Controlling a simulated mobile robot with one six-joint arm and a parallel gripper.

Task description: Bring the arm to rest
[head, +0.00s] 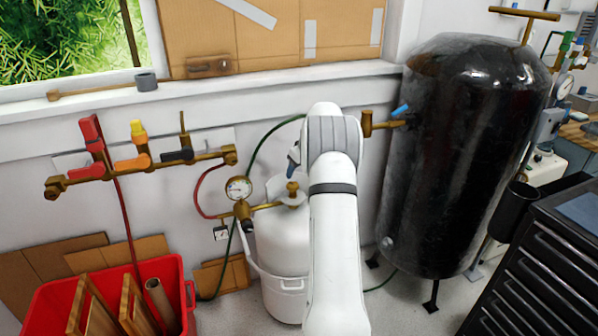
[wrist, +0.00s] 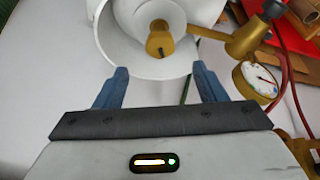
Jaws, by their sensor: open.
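My white arm (head: 334,225) reaches up and forward in the middle of the head view, in front of the white gas cylinder. In the wrist view my gripper (wrist: 160,88) has its two blue fingers apart with nothing between them. Beyond the fingertips is the white cylinder's collar (wrist: 110,45) with a brass valve (wrist: 159,42) inside it. I cannot tell the exact distance from the fingertips to the collar. In the head view most of the gripper is hidden behind the arm; only a small blue-grey finger part (head: 293,160) shows.
A white cylinder (head: 278,245) with a pressure gauge (head: 239,189) stands close behind my arm. A tall black tank (head: 455,150) stands to the right, with a dark drawer cabinet (head: 545,270) beside it. Brass pipework with coloured valves (head: 135,163) and a red bin (head: 185,270) are left.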

